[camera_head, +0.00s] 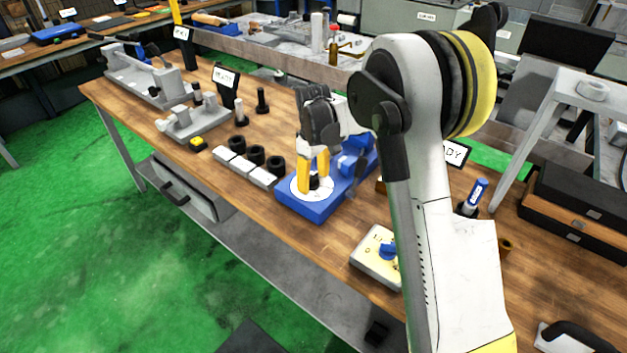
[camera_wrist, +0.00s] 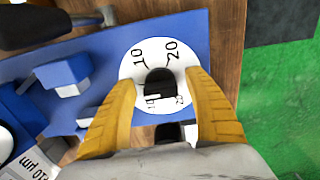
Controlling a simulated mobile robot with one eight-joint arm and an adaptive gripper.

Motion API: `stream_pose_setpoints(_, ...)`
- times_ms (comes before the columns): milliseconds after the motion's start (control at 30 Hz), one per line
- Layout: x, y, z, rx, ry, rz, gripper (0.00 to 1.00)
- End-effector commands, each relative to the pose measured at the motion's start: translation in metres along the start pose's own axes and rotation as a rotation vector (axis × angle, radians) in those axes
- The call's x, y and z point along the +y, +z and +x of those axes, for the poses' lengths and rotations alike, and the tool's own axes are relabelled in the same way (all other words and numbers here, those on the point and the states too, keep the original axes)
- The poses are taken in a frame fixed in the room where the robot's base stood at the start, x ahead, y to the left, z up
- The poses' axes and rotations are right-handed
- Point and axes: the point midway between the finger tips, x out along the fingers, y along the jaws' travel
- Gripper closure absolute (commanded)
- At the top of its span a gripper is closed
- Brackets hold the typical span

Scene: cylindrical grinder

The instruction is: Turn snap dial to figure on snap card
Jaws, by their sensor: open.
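A white round dial (camera_head: 312,187) lies on a blue base (camera_head: 290,200) on the wooden bench. In the wrist view the dial (camera_wrist: 143,63) shows 10 and 20 at its top and smaller figures lower down, partly hidden. Its black knob (camera_wrist: 159,84) stands at the middle. My gripper (camera_wrist: 161,80) is open, with one yellow finger on each side of the knob and gaps showing. In the head view my gripper (camera_head: 319,165) points down over the dial. A printed white card (camera_wrist: 30,160) shows at the lower left of the wrist view; I cannot read its figure.
A cream box with a blue knob (camera_head: 378,256) stands to the right of the blue base. A blue part (camera_wrist: 62,75) rises from the base beside the dial. The front bench edge is close by.

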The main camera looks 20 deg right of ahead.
Motion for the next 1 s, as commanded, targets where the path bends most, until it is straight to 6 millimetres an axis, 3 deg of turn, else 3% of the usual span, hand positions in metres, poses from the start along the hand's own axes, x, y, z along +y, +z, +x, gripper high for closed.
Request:
stream_pose_setpoints(33,0.0000,0.0000,-0.0002,0.000,0.000,0.000,0.40)
stream_pose_setpoints(200,0.0000,0.0000,-0.0003,0.000,0.000,0.000,0.92)
stream_pose_setpoints(667,-0.0004,0.0002,-0.0002,0.000,0.000,0.042,0.92)
stream_pose_setpoints(1000,-0.0017,0.0001,-0.0008,-0.001,0.000,0.269,0.92)
